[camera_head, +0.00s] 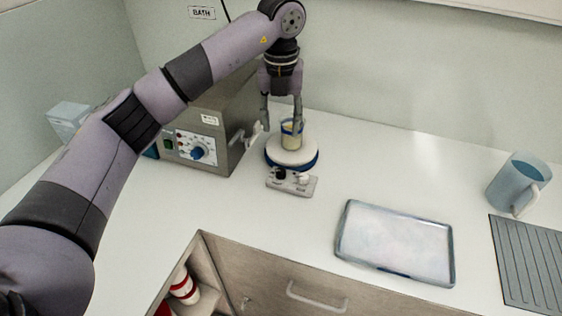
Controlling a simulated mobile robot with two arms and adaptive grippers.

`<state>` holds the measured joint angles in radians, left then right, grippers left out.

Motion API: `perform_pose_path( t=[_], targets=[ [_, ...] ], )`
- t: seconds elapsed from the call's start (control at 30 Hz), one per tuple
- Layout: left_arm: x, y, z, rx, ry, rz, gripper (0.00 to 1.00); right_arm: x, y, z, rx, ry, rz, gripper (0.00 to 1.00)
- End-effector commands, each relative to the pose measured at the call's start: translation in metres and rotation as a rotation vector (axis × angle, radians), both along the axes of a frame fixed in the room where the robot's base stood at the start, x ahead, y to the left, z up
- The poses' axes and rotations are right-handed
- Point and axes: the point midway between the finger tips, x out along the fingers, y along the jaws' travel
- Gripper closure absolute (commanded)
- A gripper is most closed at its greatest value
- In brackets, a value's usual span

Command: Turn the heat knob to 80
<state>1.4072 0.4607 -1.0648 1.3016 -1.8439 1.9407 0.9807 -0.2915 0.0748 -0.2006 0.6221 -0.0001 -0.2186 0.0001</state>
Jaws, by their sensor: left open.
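The stirrer hotplate (291,155) has a round white top with a blue rim and stands on the counter. Its grey control panel (291,187) faces front, with a black knob (279,173) at left and a white knob (302,178) at right. I cannot tell which is the heat knob, nor read any scale. The fingers are behind and above the knobs. My right gripper is out of view.
A metal bath unit (222,110) with a blue dial (197,152) and a side tap stands left of the hotplate. A tray (395,242), a blue jug (518,181) and a ribbed grey mat (530,262) lie to the right. The counter before the knobs is clear.

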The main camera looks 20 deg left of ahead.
Motion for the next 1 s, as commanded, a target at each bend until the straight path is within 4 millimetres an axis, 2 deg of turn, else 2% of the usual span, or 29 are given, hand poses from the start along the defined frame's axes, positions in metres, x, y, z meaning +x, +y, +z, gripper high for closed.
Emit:
perform_pose_path(
  t=[0.03,0.1,0.2,0.33,0.5,0.6,0.8,1.0],
  targets=[
    [-0.001,0.001,-0.010,0.002,0.006,0.001,0.57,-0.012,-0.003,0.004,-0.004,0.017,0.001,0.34],
    [-0.001,0.001,-0.025,0.001,0.006,0.000,0.57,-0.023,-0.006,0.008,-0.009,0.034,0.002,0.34],
    [-0.001,0.001,-0.048,0.001,0.006,0.000,0.57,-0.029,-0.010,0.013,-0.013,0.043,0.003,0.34],
    [-0.001,0.001,-0.076,0.001,0.006,0.000,0.57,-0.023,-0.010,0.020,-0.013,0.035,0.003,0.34],
    [-0.001,0.000,-0.111,0.000,0.004,0.000,0.57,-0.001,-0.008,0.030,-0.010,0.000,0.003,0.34],
    [-0.001,0.000,-0.126,-0.001,0.003,-0.001,0.57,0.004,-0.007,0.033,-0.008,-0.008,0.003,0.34],
    [0.000,0.000,-0.144,0.000,0.001,0.000,0.57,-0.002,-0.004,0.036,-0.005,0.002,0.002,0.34],
    [0.000,0.000,-0.148,-0.001,-0.001,-0.001,0.57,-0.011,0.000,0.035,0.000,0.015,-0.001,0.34]
  ],
)
